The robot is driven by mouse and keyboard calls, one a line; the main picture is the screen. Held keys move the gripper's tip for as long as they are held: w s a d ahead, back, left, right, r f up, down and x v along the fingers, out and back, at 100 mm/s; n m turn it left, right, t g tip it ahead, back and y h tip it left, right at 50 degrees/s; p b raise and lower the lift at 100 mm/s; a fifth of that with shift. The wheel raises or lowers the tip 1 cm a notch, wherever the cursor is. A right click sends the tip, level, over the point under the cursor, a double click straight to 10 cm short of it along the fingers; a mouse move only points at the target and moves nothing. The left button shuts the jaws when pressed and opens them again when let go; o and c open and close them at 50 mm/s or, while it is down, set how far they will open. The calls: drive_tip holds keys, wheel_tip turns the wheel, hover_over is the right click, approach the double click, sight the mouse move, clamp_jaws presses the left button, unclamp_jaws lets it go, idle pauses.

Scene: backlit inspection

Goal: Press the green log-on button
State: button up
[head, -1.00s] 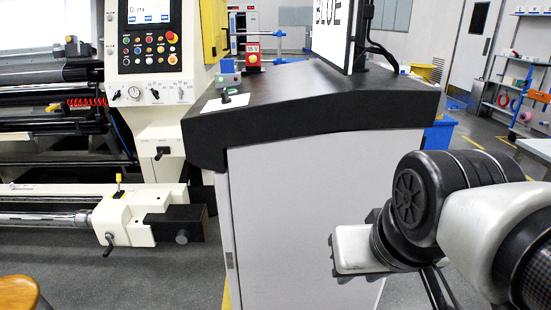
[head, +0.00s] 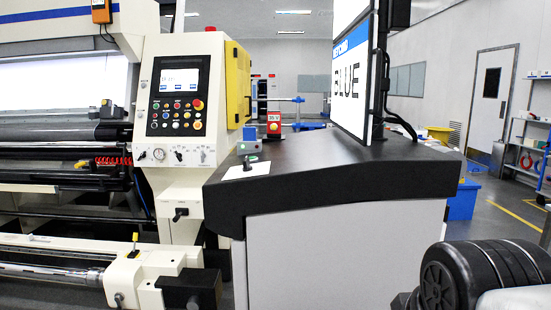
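A control panel (head: 178,115) on the cream machine at left carries several small coloured buttons under a lit screen (head: 179,80). Some of them look green, but their labels are too small to read. I cannot tell which of these is the log-on button. My arm shows only as a black ribbed joint at the bottom right. My gripper is out of view, and nothing of mine touches the panel or the box.
A monitor (head: 348,85) reading "BLUE" stands on the desk. A red block (head: 274,124) and a white card (head: 246,170) are near the desk's left end. The cream machine's lower carriage (head: 145,272) juts forward at left. The desk front (head: 340,255) is close ahead.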

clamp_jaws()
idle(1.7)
